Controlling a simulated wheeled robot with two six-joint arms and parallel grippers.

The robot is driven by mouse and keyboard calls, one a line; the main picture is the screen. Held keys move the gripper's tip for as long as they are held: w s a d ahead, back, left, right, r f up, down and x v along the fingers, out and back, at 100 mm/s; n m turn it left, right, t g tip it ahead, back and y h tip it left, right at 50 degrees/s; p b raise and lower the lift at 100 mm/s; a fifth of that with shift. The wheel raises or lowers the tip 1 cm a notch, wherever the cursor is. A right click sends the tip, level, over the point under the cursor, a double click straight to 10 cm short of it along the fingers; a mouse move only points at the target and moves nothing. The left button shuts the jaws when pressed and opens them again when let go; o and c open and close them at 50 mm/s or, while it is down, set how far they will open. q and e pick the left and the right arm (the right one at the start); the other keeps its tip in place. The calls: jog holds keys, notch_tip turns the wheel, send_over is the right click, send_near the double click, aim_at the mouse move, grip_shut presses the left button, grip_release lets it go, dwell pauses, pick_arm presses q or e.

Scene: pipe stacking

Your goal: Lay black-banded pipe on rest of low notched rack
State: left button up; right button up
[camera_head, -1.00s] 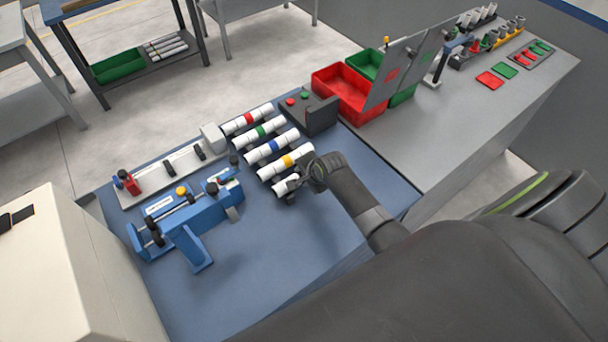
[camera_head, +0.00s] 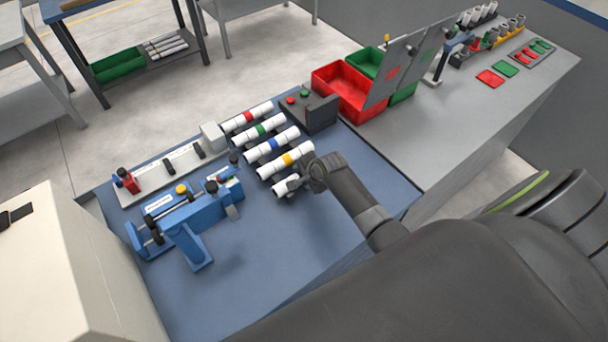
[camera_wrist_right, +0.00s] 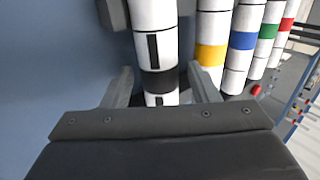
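The black-banded pipe (camera_wrist_right: 158,80) is white with a black band and black marks. In the right wrist view it runs lengthwise between the two fingers of my right gripper (camera_wrist_right: 160,92). The fingers are apart, with a gap showing beside the pipe. In the head view my right gripper (camera_head: 300,183) is low over the near end of the pipe row, at a white pipe (camera_head: 284,187) partly hidden by it. A low pale strip with black blocks (camera_head: 183,166) lies at the back left; I cannot tell if it is the notched rack. My left gripper is not in view.
Pipes with yellow (camera_head: 286,160), blue (camera_head: 271,145), green (camera_head: 260,130) and red (camera_head: 247,117) bands lie beyond. A blue fixture (camera_head: 190,217) stands left. A dark button box (camera_head: 308,110) and red bin (camera_head: 347,91) stand behind. The front blue tabletop (camera_head: 265,240) is clear.

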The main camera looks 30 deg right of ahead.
jog(key=shift+o, duration=0.3)
jog(key=v, duration=1.7)
jog(key=shift+r, duration=0.2)
